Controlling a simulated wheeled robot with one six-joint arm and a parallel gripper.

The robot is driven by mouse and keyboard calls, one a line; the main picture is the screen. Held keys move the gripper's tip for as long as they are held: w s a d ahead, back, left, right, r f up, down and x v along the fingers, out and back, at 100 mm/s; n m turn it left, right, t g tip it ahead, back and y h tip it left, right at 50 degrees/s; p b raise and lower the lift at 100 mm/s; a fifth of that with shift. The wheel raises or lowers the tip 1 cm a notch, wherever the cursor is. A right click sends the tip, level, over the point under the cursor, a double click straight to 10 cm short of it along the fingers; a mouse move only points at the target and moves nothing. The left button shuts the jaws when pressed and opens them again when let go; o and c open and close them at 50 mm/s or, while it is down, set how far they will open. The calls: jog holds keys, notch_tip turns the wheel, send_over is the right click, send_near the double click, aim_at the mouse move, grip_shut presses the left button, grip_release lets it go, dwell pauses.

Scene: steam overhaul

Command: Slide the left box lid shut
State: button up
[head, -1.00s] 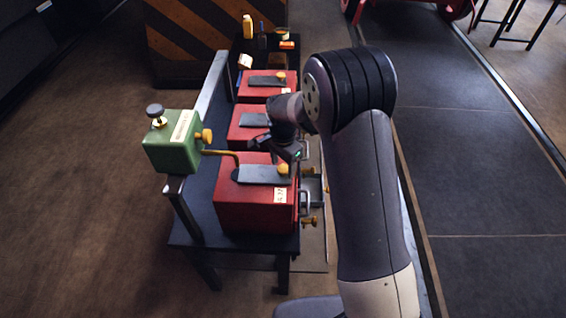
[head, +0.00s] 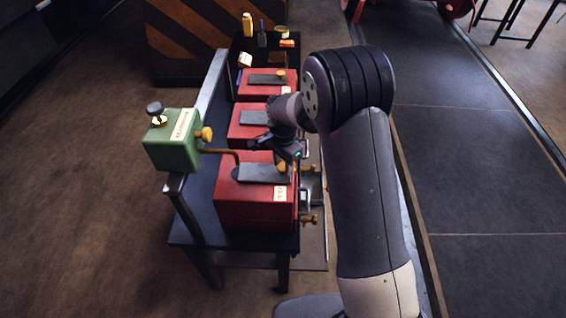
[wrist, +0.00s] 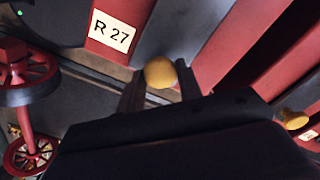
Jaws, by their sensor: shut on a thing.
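Three red boxes stand in a row on a dark bench, each with a grey sliding lid on top. The nearest box (head: 256,208) has a grey lid (head: 262,174) with a small brass knob (head: 282,167) at its right end. My gripper (head: 281,160) is over that end of the lid, partly hiding the knob. In the wrist view the round brass knob (wrist: 160,72) sits between the two dark fingers of my gripper (wrist: 161,84), which is shut on it. A white "R 27" label (wrist: 111,34) is close by. Any gap under the lid is hidden.
A green oiler box (head: 172,142) with a bent brass pipe stands left of the nearest box. The middle box (head: 245,132) and far box (head: 258,92) are beyond. Brass fittings (head: 309,219) stick out on the right side. Small bottles stand at the far end.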

aim_at(272, 172)
jog(key=shift+w+a+b, duration=0.1)
jog(key=shift+a+b, duration=0.35)
jog(key=shift+a, duration=1.3)
grip_shut()
jog(key=shift+d, duration=0.1)
jog(key=o, duration=1.2)
grip_release()
notch_tip(272, 172, up, 11)
jog(key=shift+f+b, duration=0.1)
jog(key=shift+b, duration=0.7)
jog(key=shift+f, duration=0.1)
